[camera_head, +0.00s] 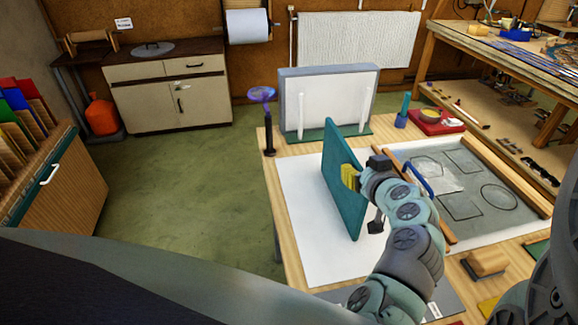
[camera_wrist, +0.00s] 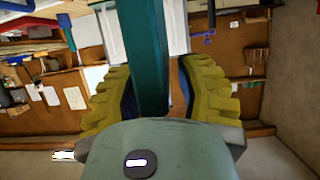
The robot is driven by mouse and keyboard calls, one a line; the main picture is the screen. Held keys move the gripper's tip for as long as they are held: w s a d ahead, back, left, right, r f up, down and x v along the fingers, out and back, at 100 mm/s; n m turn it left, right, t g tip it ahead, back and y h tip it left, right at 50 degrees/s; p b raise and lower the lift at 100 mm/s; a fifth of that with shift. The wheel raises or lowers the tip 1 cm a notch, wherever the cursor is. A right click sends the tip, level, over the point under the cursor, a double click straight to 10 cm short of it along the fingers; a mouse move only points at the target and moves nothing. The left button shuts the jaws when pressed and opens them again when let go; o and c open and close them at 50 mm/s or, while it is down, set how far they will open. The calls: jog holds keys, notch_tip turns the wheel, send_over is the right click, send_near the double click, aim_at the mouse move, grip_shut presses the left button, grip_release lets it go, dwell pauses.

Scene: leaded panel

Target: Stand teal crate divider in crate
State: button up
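The teal divider (camera_head: 343,185) is a flat panel standing upright over the white sheet on the workbench, slightly turned and tilted. My gripper (camera_head: 350,177) is at its right side, with yellow fingers against the panel. In the wrist view the divider (camera_wrist: 148,60) runs edge-on between the two yellow fingers of my gripper (camera_wrist: 155,92), which are closed around it. Whether its lower edge touches the sheet is unclear. I cannot pick out a crate for certain; a wooden box with a handle (camera_head: 52,185) at the far left holds coloured panels.
On the workbench (camera_head: 278,165) a white panel (camera_head: 327,98) stands upright at the back in a green base. A patterned board (camera_head: 470,185) between wooden strips lies to the right. A wooden block (camera_head: 487,262) is near the front right. Open green floor (camera_head: 190,185) lies left of the bench.

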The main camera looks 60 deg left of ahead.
jog(key=shift+b+v, duration=0.35)
jog(key=shift+v, duration=0.45)
jog(key=p+v, duration=0.2)
jog(key=v, duration=0.8)
jog(key=shift+d, duration=0.2)
jog(key=shift+r, duration=0.1)
